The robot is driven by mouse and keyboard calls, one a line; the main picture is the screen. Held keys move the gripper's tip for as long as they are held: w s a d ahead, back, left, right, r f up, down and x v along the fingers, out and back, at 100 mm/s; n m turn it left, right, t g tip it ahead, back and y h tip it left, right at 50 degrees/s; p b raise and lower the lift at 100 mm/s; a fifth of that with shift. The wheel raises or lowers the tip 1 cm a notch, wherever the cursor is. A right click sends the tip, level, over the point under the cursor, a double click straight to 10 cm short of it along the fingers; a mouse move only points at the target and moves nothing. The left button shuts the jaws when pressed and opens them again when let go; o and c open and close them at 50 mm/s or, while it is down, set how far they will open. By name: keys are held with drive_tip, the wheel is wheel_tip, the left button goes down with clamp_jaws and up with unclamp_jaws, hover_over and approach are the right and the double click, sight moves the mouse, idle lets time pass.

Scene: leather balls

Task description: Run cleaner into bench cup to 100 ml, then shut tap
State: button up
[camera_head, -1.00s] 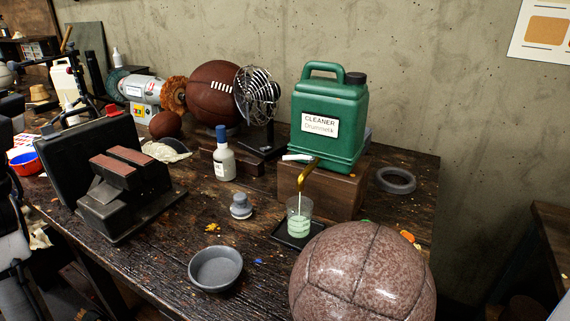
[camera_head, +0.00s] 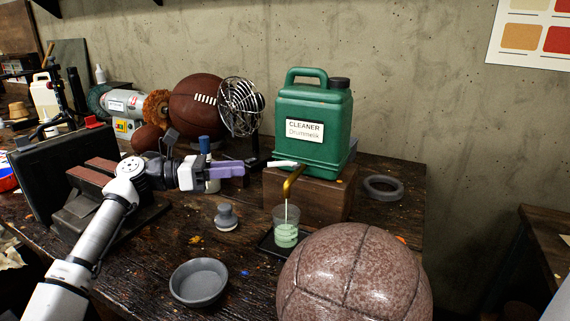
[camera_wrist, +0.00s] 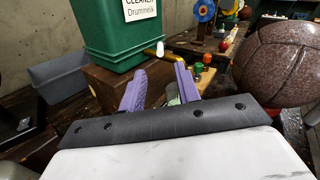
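The green cleaner canister (camera_head: 312,115) stands on a wooden block. Its tap has a white lever (camera_head: 283,163) and a brass spout (camera_head: 292,183). A thin pale green stream runs from the spout into the clear bench cup (camera_head: 286,228), which is partly filled; I cannot read its marks. My gripper (camera_head: 243,170) points at the tap from the left, its purple fingers just short of the lever. In the wrist view my gripper (camera_wrist: 160,84) has its fingers apart with nothing held; the white lever (camera_wrist: 150,53) shows beyond them.
The cup stands on a dark tray (camera_head: 268,246). A large brown leather ball (camera_head: 355,275) is close on its right. A grey bowl (camera_head: 198,282) and small grey weight (camera_head: 225,217) lie in front. A blue-capped bottle (camera_head: 204,144) stands behind my gripper; a fan (camera_head: 241,106) is behind.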

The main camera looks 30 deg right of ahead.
sight(285, 164)
drive_tip(key=p+x, duration=0.3)
drive_tip(key=x, duration=0.9)
clamp_jaws()
